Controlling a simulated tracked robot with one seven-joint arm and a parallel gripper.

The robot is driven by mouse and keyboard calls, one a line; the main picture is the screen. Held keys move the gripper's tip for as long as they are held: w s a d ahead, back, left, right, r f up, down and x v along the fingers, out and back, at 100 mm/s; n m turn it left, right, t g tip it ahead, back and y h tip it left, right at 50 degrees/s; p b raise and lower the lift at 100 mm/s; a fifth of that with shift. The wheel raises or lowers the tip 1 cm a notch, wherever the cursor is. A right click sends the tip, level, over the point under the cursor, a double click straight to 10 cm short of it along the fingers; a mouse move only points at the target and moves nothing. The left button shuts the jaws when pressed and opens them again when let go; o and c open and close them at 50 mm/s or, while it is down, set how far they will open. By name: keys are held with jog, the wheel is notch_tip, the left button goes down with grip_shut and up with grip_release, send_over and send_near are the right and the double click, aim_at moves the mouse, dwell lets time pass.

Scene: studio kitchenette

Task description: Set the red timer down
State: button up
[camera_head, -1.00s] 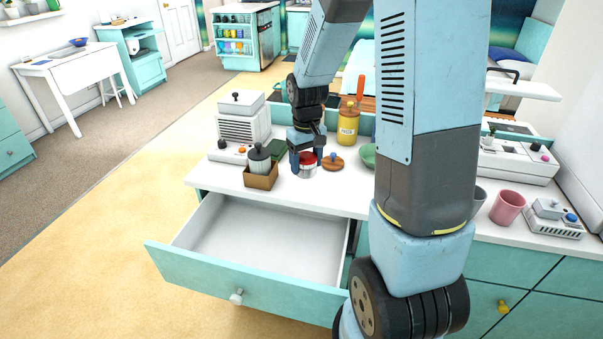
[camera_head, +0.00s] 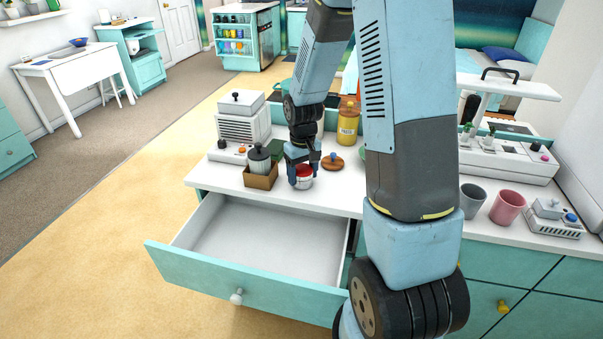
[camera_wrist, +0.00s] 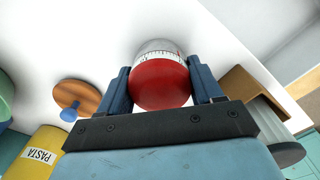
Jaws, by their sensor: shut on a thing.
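The red timer (camera_head: 303,173) has a red top and a pale lower band with dial marks. It is at the front of the white counter (camera_head: 340,198), above the open drawer. My gripper (camera_head: 303,177) reaches down from above with a finger on each side of the timer. In the wrist view the timer (camera_wrist: 161,79) sits between my two fingers (camera_wrist: 162,88), and my gripper is shut on it. I cannot tell whether its base touches the counter.
An open, empty drawer (camera_head: 262,235) juts out below. A brown box (camera_head: 261,180) with a grey-lidded jar stands left of the timer. A wooden lid with a blue knob (camera_head: 333,163) and a yellow pasta jar (camera_head: 347,125) stand behind right. Cups (camera_head: 507,207) stand farther right.

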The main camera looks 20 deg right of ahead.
jog(key=o, duration=1.2)
notch_tip(320, 180, up, 12)
jog(key=shift+f, duration=0.15)
jog(key=s+r+t, duration=0.2)
jog(key=s+r, duration=0.3)
jog(key=s, duration=0.2)
jog(key=s+r+m+t, duration=0.1)
jog(key=s+r, duration=0.5)
jog(key=s, duration=0.2)
jog(key=s+r+m+t, duration=0.1)
jog(key=s+r+t, duration=0.1)
jog(key=s+r, duration=0.4)
jog(key=shift+s+a+r+t, duration=0.1)
jog(key=shift+s+t, duration=0.05)
jog(key=shift+s, duration=0.35)
jog(key=shift+s+r+t, duration=0.1)
jog(key=shift+s+t, duration=0.05)
jog(key=shift+s, duration=0.35)
